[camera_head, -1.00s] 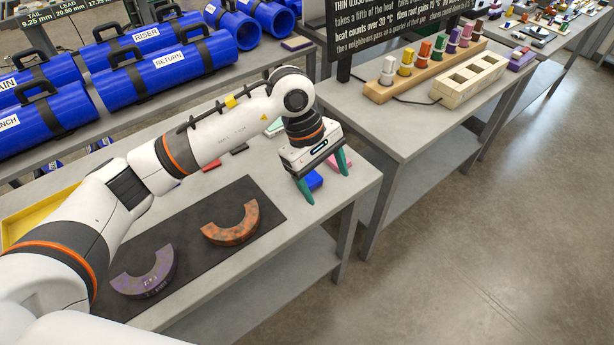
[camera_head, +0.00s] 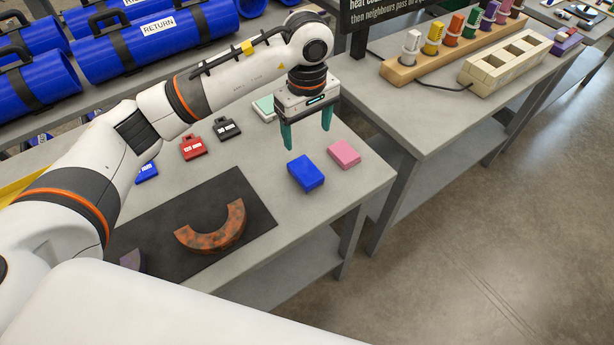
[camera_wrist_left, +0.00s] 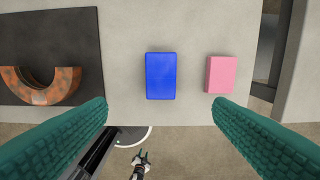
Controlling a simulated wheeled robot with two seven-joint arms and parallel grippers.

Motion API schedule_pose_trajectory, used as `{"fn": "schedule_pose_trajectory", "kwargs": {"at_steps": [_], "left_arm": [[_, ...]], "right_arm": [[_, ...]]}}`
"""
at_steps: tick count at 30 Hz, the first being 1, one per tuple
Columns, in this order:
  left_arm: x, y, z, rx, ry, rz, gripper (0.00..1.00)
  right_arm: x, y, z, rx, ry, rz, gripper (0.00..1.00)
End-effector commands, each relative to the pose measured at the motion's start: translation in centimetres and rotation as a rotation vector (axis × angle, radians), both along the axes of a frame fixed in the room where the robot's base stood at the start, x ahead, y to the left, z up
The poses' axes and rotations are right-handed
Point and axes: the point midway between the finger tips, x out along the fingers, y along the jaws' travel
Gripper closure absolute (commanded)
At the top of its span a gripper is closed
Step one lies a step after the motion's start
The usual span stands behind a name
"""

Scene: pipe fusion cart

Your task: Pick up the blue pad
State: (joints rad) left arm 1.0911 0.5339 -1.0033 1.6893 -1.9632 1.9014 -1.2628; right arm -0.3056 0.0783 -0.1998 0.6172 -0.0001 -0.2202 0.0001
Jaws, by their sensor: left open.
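The blue pad (camera_head: 306,173) lies flat on the grey table, near its right end. It also shows in the left wrist view (camera_wrist_left: 161,76), between the two fingers and beyond their tips. My left gripper (camera_head: 306,146) points down, open and empty, above the table just behind the blue pad and not touching it. Its green fingers show wide apart in the left wrist view (camera_wrist_left: 162,104).
A pink pad (camera_head: 344,154) lies close to the right of the blue pad. A black mat (camera_head: 150,215) with an orange-brown half ring (camera_head: 212,233) is to the left. Red (camera_head: 193,147) and black (camera_head: 227,128) tags lie behind. The table's front edge is near.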

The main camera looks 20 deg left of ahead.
Motion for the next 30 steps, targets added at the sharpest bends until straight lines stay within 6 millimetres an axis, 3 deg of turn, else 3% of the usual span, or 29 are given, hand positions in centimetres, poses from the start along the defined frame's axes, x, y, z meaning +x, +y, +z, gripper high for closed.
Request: {"fn": "schedule_pose_trajectory", "kwargs": {"at_steps": [1,7,14,18,24,30], "left_arm": [[0.0,0.0,-1.4,0.000,0.000,0.000,0.25],[0.0,0.0,-2.9,-0.001,0.001,0.001,0.25],[-0.1,0.0,-5.9,-0.001,0.006,0.002,0.25],[0.0,0.0,-8.1,-0.001,0.005,0.001,0.25],[0.1,0.1,-9.6,-0.001,0.001,0.001,0.25],[0.1,0.6,-12.2,-0.001,0.007,0.002,0.25]], "right_arm": [[-0.7,0.0,-1.4,-0.001,0.011,0.000,0.64],[-0.6,-0.1,-2.8,-0.001,0.011,0.001,0.64],[1.4,0.1,-1.3,0.001,-0.021,0.001,0.64],[1.3,0.0,-0.7,0.001,-0.020,0.001,0.64],[0.9,-0.1,-0.4,0.000,-0.013,0.001,0.64],[0.5,-0.2,1.3,-0.001,-0.008,0.001,0.64]]}}
